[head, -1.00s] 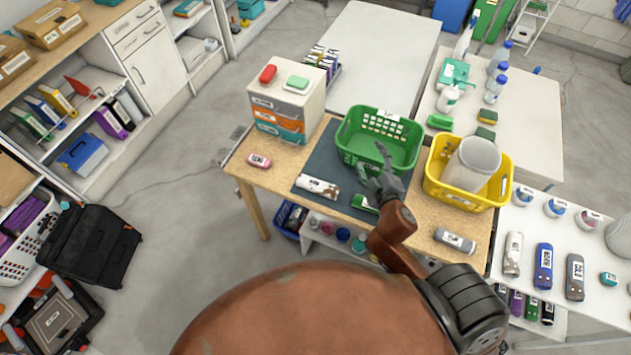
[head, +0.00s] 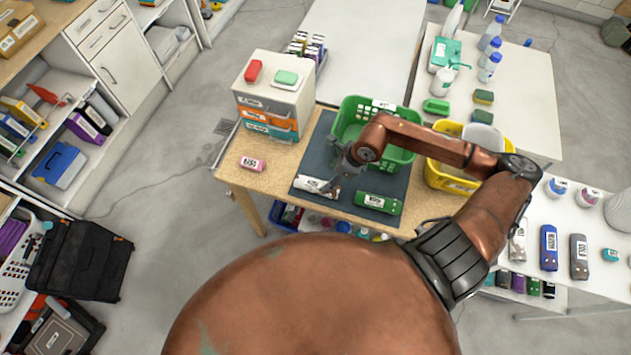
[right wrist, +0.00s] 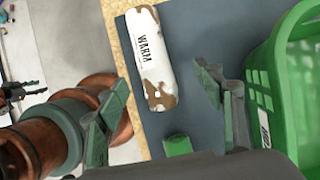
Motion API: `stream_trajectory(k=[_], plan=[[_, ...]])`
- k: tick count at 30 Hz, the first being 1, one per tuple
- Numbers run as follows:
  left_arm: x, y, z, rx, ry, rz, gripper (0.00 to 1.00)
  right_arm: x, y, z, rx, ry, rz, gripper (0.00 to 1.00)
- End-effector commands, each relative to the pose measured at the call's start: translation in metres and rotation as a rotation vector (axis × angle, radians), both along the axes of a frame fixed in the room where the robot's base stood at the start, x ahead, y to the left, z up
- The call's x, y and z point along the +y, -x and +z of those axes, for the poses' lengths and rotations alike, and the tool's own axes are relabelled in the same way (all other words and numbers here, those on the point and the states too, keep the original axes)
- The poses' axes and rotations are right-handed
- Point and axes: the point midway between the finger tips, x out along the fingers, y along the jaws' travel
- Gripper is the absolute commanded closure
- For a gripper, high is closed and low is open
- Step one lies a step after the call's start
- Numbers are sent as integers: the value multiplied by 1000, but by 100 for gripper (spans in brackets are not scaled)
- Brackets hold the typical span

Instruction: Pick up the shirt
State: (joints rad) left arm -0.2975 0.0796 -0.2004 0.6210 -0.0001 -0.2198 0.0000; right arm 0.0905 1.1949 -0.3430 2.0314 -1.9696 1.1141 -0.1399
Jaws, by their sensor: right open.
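The word shirt fits a rolled white and brown bundle labelled "WARM" (head: 310,185), though I cannot confirm it is a shirt. It lies on the dark mat (head: 318,160) near the table's front edge. It also shows in the right wrist view as the rolled bundle (right wrist: 149,55). My right gripper (head: 338,182) is over the mat at the bundle's right end. In the right wrist view my right gripper (right wrist: 155,88) has its fingers apart, one on each side of the bundle's near end, and holds nothing.
A green basket (head: 398,165) stands just behind my right gripper. A green roll (head: 378,202) lies to its right on the mat. A small pink roll (head: 252,164) and a drawer box (head: 268,130) are at the left. A yellow basket (head: 445,180) is at the right.

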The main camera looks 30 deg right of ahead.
Motion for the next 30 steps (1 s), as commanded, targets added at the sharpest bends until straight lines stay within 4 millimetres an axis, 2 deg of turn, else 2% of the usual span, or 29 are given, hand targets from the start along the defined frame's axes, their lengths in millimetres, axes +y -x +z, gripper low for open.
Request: stream_trajectory(k=[8, 14, 18, 26, 30], plan=[[0, 4, 2, 5, 0, 1, 60, 9, -8, -25, 3, 7, 2, 38], [0, 5, 7, 5, -1, 1, 60, 25, -15, -48, 3, 3, 2, 38], [0, 4, 7, 5, 0, 2, 60, 27, -20, -64, 3, 5, -1, 38], [0, 4, 7, 5, 0, 2, 60, 27, -20, -68, 1, 6, -2, 38], [0, 4, 7, 4, 0, 2, 60, 27, -20, -68, 1, 6, -2, 46]])
